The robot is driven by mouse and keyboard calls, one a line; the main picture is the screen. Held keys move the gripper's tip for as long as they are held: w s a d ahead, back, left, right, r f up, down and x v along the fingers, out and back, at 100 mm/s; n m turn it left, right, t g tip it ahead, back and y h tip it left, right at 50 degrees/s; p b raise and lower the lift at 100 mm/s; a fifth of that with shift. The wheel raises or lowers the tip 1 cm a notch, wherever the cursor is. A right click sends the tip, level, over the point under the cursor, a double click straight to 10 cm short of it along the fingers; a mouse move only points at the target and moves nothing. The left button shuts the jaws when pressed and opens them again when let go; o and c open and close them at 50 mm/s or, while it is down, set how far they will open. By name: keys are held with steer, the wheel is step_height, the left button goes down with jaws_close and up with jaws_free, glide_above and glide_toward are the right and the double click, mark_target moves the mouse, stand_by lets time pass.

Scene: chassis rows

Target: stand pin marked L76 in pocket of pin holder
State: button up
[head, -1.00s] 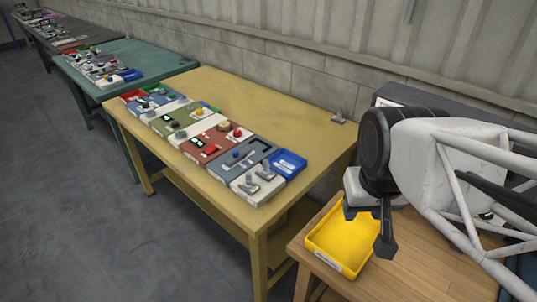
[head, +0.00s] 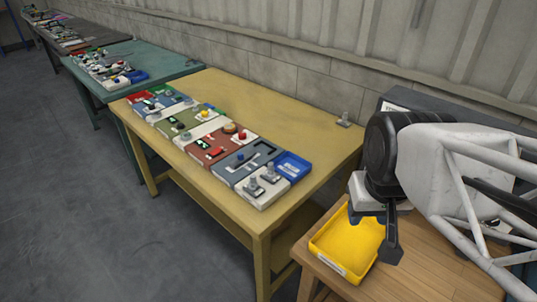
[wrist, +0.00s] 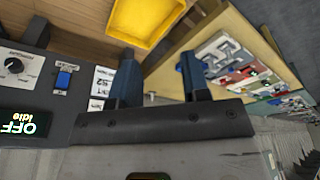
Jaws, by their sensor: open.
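My gripper (head: 373,236) is open and empty above the yellow tray (head: 322,260) on the wooden bench. In the wrist view its two dark fingers (wrist: 160,75) stand wide apart with nothing between them. On the near end of the yellow table, a pale block (head: 262,203) carries two grey upright pin-like pieces (head: 270,176). A small grey piece (head: 344,120) stands alone near the table's back right edge. No marking L76 can be read, and I cannot tell which piece is the pin or which block is its holder.
A row of coloured modules (head: 208,147) runs along the yellow table (head: 275,115), with a blue tray (head: 293,164) at its near end. The table's back half is mostly clear. A dark control panel (wrist: 35,75) with a knob and blue switch is beside my gripper.

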steer(key=shift+o, duration=0.8)
steer(key=w+a+m, duration=0.3)
steer(key=w, duration=1)
steer(key=w+a+f+m+g, duration=0.1)
steer(key=w+a+f, duration=0.3)
steer(key=w, duration=0.5)
steer(key=w+a+f+m, duration=0.2)
steer(key=w+a+f, duration=0.2)
steer(key=w, duration=0.5)
steer(key=w+a+f+m+g, duration=0.1)
steer(key=w+a+f, duration=0.3)
steer(key=w, duration=0.5)
steer(key=shift+w+a+f+m+g, duration=0.1)
steer(key=shift+w+f+m+g, duration=0.1)
steer(key=shift+f+m, duration=0.2)
steer(key=shift+w+a+f+m+g, duration=0.1)
steer(key=shift+w+f+m, duration=0.05)
steer(key=shift+f+m, duration=0.25)
steer(key=shift+w+a+f, duration=0.2)
steer(key=shift+w+f, duration=0.15)
steer(key=shift+w, duration=0.05)
steer(key=shift+f, duration=0.25)
